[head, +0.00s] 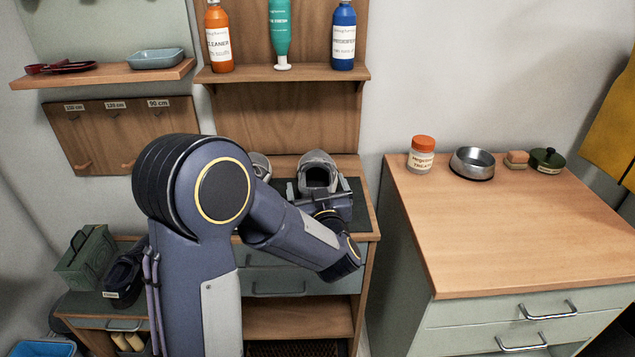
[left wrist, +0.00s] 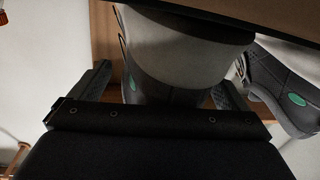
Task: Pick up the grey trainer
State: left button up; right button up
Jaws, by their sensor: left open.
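A grey trainer (head: 318,172) sits on the dark mat (head: 361,208) on the shelf unit, its opening facing up. My left gripper (head: 318,192) is open at the near end of this trainer, partly hidden by my own forearm. In the left wrist view, the fingers of my left gripper (left wrist: 163,84) stand apart on either side of a grey trainer (left wrist: 180,55). I cannot tell whether they touch it. A second grey shoe (head: 260,165) is mostly hidden behind my arm; another shoe also shows in the left wrist view (left wrist: 280,90), with a green oval. My right gripper is not in view.
Orange (head: 219,40), green (head: 280,30) and blue (head: 343,38) bottles stand on the upper shelf (head: 285,74). A counter (head: 500,225) at right holds a jar, a metal bowl and small items along its back. Dark shoes (head: 122,275) and a green box (head: 85,257) are at lower left.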

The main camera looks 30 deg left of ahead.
pick_arm(q)
jog(key=shift+w+a, duration=0.15)
jog(key=shift+w, duration=0.1)
jog(key=c, duration=1.1)
jog(key=shift+c, duration=0.7)
jog(key=shift+r, duration=0.15)
